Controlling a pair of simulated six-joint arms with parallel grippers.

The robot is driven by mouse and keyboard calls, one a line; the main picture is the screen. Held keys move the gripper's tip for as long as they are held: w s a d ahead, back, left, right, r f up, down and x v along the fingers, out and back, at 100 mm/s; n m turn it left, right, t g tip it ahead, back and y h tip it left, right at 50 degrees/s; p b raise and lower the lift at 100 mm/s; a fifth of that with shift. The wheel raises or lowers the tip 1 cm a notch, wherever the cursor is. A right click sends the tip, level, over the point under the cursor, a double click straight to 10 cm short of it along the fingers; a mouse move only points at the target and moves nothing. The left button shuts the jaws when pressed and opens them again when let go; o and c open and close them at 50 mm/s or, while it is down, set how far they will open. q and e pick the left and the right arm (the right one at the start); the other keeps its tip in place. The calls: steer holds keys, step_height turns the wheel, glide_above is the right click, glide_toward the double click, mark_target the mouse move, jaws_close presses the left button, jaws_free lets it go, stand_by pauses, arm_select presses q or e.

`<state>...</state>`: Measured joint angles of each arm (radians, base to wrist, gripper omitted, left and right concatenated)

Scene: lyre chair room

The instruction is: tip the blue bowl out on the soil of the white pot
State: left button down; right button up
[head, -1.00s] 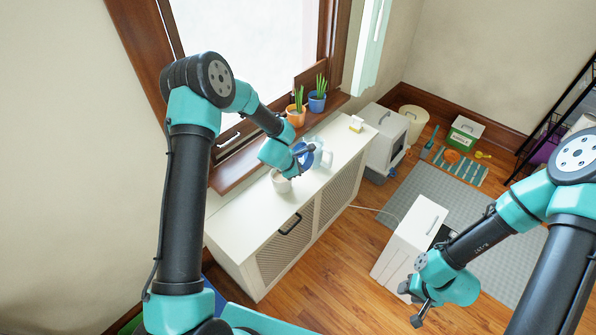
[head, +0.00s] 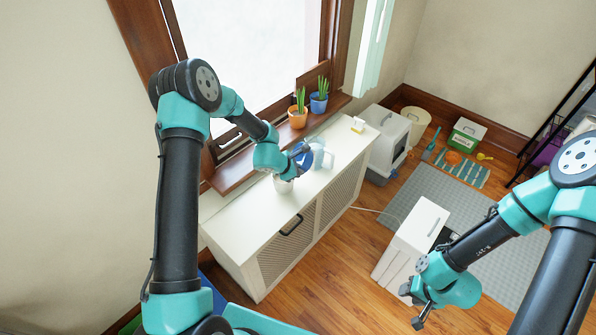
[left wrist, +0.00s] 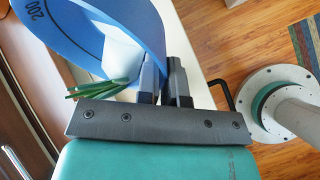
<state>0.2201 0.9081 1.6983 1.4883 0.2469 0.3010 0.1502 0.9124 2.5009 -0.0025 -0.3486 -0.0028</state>
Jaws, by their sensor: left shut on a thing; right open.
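The white pot (head: 283,186) stands on the white cabinet. My left wrist hides most of its top in the head view, so its soil does not show. My left gripper (head: 304,151) is shut on the rim of the blue bowl (head: 303,160), just above and beside the pot. The left wrist view shows the bowl (left wrist: 150,25) large, with a "200" mark, between the fingers (left wrist: 164,75). The bowl's contents and exact tilt cannot be told. My right gripper (head: 411,305) is open and empty, low at the right.
A pale watering can (head: 322,157) stands close behind the bowl on the cabinet (head: 245,225). An orange pot (head: 298,117) and a blue pot (head: 318,103) with plants stand on the windowsill. Green leaves (left wrist: 100,88) show below the bowl. The cabinet's front left is clear.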

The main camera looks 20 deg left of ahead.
arm_select(q)
steer(key=shift+s+a+t+h, duration=0.15)
steer(key=shift+a+t+h, duration=0.15)
steer(key=shift+h, duration=0.4)
steer(key=shift+s+a+n+t+h, duration=0.15)
steer(key=shift+a+n+t+h, duration=0.2)
steer(key=shift+h, duration=0.35)
steer(key=shift+s+t+h, duration=0.45)
steer(key=shift+s+h, duration=0.15)
steer(key=shift+s, duration=0.45)
steer(key=shift+s+a+r+n+t+h, duration=0.1)
steer(key=shift+a+n+t+h, duration=0.25)
steer(key=shift+h, duration=0.35)
